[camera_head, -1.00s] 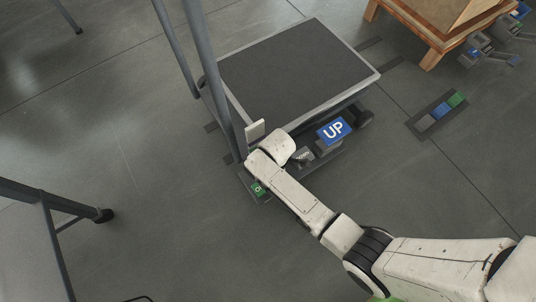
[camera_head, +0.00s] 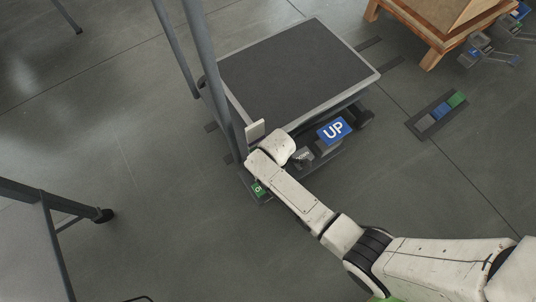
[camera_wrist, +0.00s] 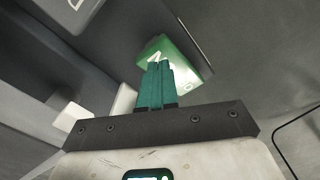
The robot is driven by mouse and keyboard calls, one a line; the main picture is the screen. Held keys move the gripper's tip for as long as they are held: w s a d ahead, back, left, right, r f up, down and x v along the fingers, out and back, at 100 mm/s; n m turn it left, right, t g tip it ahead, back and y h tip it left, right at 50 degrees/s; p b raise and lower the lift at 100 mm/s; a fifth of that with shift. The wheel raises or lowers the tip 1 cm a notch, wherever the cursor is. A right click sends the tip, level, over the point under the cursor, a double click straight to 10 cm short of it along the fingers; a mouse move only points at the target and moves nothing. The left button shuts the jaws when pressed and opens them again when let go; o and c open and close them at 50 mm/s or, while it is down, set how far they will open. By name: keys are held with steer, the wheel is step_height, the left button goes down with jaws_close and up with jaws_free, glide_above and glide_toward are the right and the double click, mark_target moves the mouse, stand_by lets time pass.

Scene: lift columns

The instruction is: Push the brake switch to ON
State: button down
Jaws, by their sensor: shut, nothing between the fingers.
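The green switch (camera_head: 258,188), with a partly visible white "O", sits low at the near left corner of the lift trolley (camera_head: 290,70). In the wrist view the green switch (camera_wrist: 192,52) fills the space just beyond my gripper (camera_wrist: 158,66). My gripper's teal fingers are shut together and empty. Their tips overlap the green face and its white lettering; I cannot tell whether they touch it. In the head view my arm covers the fingers and part of the switch.
A blue "UP" pedal (camera_head: 334,130) is on the trolley's near edge, right of my arm. A grey post (camera_head: 222,85) rises close to the switch. A floor strip with coloured blocks (camera_head: 437,114) and a wooden pallet (camera_head: 432,38) are farther right.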

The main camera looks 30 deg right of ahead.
steer(key=shift+f+b, duration=0.8)
steer(key=shift+f, duration=0.4)
stand_by(0.5)
steer(key=shift+r, duration=0.15)
step_height(320, 180, up, 7)
steer(key=p, duration=0.8)
stand_by(0.7)
steer(key=s+d+r+m+t, duration=0.1)
steer(key=s+d+r+m, duration=0.4)
steer(key=s+r, duration=0.4)
steer(key=s+d+r+m, duration=0.3)
steer(key=s+r+m, duration=0.45)
steer(key=r, duration=0.35)
step_height(320, 180, up, 31)
steer(key=p, duration=3)
steer(key=shift+f, duration=0.15)
steer(key=shift+s, duration=0.1)
